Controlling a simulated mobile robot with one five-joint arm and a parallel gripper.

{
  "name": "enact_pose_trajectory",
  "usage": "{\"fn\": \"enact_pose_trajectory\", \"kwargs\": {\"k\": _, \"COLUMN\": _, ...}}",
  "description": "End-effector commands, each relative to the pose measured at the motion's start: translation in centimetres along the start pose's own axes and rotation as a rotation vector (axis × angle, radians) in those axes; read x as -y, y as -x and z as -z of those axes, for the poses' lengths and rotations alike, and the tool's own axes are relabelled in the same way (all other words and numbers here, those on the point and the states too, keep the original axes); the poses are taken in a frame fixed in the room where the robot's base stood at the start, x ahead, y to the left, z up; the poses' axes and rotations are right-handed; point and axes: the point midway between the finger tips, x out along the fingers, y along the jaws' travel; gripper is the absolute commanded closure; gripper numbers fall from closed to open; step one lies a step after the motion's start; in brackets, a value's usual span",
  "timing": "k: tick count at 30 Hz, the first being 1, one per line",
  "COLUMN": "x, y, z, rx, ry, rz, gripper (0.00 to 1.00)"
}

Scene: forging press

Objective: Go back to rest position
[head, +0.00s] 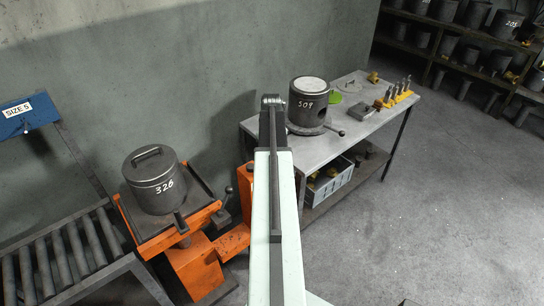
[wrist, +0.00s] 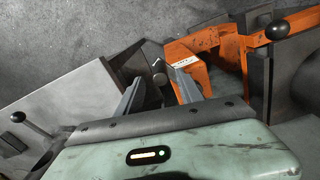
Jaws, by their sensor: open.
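In the wrist view my gripper (wrist: 157,86) is open, its two grey fingers spread apart with nothing visible between them. Beyond the fingers are the floor and the orange frame (wrist: 205,50). In the head view my arm extends forward up the middle, between the orange lift cart and the workbench. The gripper fingers are hidden there behind the arm. The cylinder stands upright on the grey workbench (head: 325,146).
A dark cylinder marked 326 (head: 155,182) sits on the orange lift cart (head: 196,268) at left. A roller conveyor (head: 65,260) is at far left. A grey crate (head: 330,183) is under the bench. Loaded shelves (head: 455,38) stand at back right. The right floor is clear.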

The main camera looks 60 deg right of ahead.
Motion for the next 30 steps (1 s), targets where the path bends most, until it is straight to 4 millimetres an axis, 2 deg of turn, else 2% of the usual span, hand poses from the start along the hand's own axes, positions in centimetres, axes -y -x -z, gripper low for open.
{"fn": "enact_pose_trajectory", "kwargs": {"k": 1, "x": 0.0, "y": 1.6, "z": 0.0, "rx": 0.001, "ry": 0.000, "rz": 0.000, "gripper": 0.56}}
{"fn": "enact_pose_trajectory", "kwargs": {"k": 3, "x": 0.0, "y": 2.0, "z": 0.0, "rx": 0.001, "ry": 0.000, "rz": 0.000, "gripper": 0.56}}
{"fn": "enact_pose_trajectory", "kwargs": {"k": 17, "x": 0.0, "y": 1.8, "z": 0.0, "rx": 0.001, "ry": 0.000, "rz": 0.000, "gripper": 0.56}}
{"fn": "enact_pose_trajectory", "kwargs": {"k": 20, "x": 0.7, "y": 1.8, "z": 0.2, "rx": 0.000, "ry": 0.006, "rz": 0.000, "gripper": 0.56}}
{"fn": "enact_pose_trajectory", "kwargs": {"k": 23, "x": 4.4, "y": 1.8, "z": 1.1, "rx": -0.004, "ry": 0.036, "rz": -0.002, "gripper": 0.56}}
{"fn": "enact_pose_trajectory", "kwargs": {"k": 26, "x": 11.7, "y": 1.8, "z": 2.4, "rx": -0.012, "ry": 0.092, "rz": -0.004, "gripper": 0.56}}
{"fn": "enact_pose_trajectory", "kwargs": {"k": 27, "x": 15.3, "y": 1.9, "z": 2.8, "rx": -0.016, "ry": 0.120, "rz": -0.005, "gripper": 0.56}}
{"fn": "enact_pose_trajectory", "kwargs": {"k": 29, "x": 20.6, "y": 1.9, "z": 3.0, "rx": -0.021, "ry": 0.159, "rz": -0.006, "gripper": 0.56}}
{"fn": "enact_pose_trajectory", "kwargs": {"k": 30, "x": 24.2, "y": 1.9, "z": 2.9, "rx": -0.026, "ry": 0.186, "rz": -0.006, "gripper": 0.56}}
